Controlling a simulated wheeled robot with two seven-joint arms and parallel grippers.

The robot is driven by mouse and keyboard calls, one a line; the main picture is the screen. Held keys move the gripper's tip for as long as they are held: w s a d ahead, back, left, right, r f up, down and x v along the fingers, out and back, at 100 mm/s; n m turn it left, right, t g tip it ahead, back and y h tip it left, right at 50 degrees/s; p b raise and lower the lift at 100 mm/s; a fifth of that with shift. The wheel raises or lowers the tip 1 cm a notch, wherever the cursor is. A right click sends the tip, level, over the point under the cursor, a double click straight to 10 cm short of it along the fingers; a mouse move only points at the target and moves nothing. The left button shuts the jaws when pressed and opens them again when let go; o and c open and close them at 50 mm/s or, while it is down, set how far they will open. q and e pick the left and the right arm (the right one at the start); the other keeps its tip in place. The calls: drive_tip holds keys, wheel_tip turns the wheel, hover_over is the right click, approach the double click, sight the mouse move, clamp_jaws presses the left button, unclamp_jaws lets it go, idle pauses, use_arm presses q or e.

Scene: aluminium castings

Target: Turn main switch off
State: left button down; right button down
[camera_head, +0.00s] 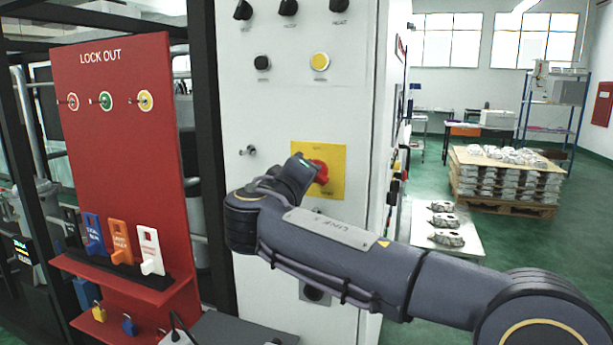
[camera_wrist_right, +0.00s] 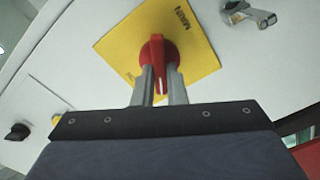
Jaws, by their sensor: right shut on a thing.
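The main switch (camera_head: 319,172) is a red rotary knob on a yellow square plate (camera_head: 334,155) on the front of a white cabinet. My right arm reaches in from the right and its gripper (camera_head: 306,167) is at the knob, partly covering it. In the right wrist view, the red knob (camera_wrist_right: 158,58) sits between the two fingers of my right gripper (camera_wrist_right: 158,82), which is shut on it. The yellow plate (camera_wrist_right: 185,30) carries the word MAIN and appears tilted in this view. My left gripper is not in view.
The white cabinet (camera_head: 275,110) has black knobs and a yellow button (camera_head: 319,62) above the switch. A latch (camera_head: 249,151) is left of the plate. A red lock-out board (camera_head: 115,140) with tags and padlocks stands at left. Castings on a pallet (camera_head: 505,200) stand at right.

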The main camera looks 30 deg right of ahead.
idle(0.5)
drive_tip(key=c, duration=1.5)
unclamp_jaws()
drive_tip(key=shift+o, duration=0.2)
drive_tip(key=shift+a, duration=0.15)
drive_tip(key=b+v, duration=0.1)
drive_tip(key=v, duration=0.6)
drive_tip(key=shift+s+a+b, duration=0.2)
drive_tip(key=shift+s+b, duration=0.05)
drive_tip(key=shift+b, duration=0.15)
